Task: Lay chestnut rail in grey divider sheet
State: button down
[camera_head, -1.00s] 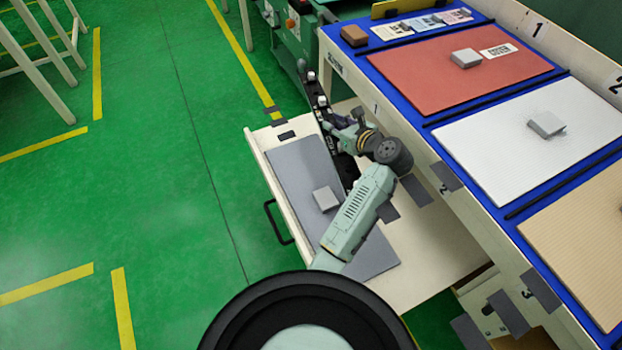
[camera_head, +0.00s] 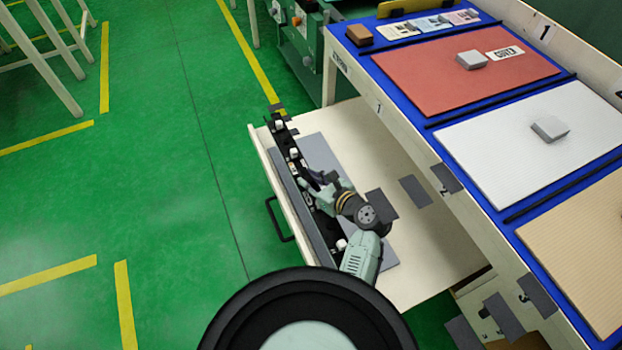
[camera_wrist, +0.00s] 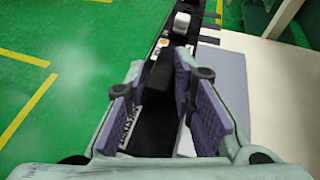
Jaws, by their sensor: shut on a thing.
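The rail (camera_head: 282,138) is a long black strip with white clips; it lies lengthwise over the left part of the grey divider sheet (camera_head: 318,150) in the open drawer. My gripper (camera_head: 312,184) is shut on the rail near its middle. In the wrist view, the gripper's purple pads (camera_wrist: 158,82) stand either side of a dark raised part of the rail (camera_wrist: 173,38). The rail has a white label with dark letters and an orange mark. The sheet (camera_wrist: 225,80) shows to the rail's right. I cannot tell whether the rail touches the sheet.
The pale drawer (camera_head: 262,150) has a raised left wall and a black handle (camera_head: 278,220).

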jog(key=shift+s, duration=0.15)
jog(key=shift+f, duration=0.3)
jog(key=shift+f+b, duration=2.85)
jog(key=shift+f, duration=3.15)
jog(key=c, duration=1.3)
grip_release()
jog(key=shift+f, duration=0.1)
jog(key=shift+d, duration=0.1)
